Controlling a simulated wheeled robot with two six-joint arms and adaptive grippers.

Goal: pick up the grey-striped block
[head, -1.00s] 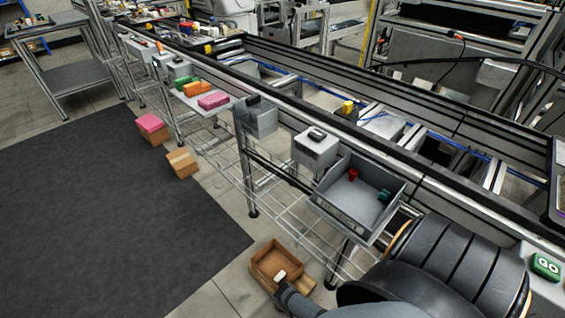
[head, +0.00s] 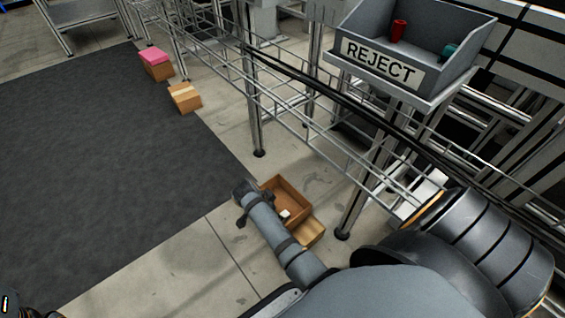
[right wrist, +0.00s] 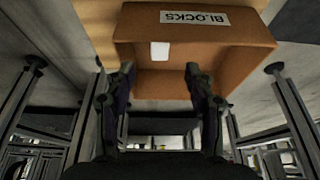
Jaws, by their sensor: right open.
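A small pale block (head: 285,214) lies inside an open brown box (head: 289,187) on the floor. It also shows as a plain white face in the right wrist view (right wrist: 160,52); no grey stripes can be made out on it. In that view the box (right wrist: 245,58) bears an upside-down BLOCKS label. My right gripper (right wrist: 158,80) is open and empty, its two fingers apart in front of the box opening, with the pale block beyond and between them. In the head view my right arm lies beside the box and its fingers are hard to make out.
A wooden-looking piece (head: 311,233) sits against the box's near side. A wire rack (head: 330,130) and its metal legs stand close behind the box. A grey REJECT bin (head: 455,60) is above. Two more boxes, one pink-topped (head: 157,68), stand by the dark mat (head: 100,160).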

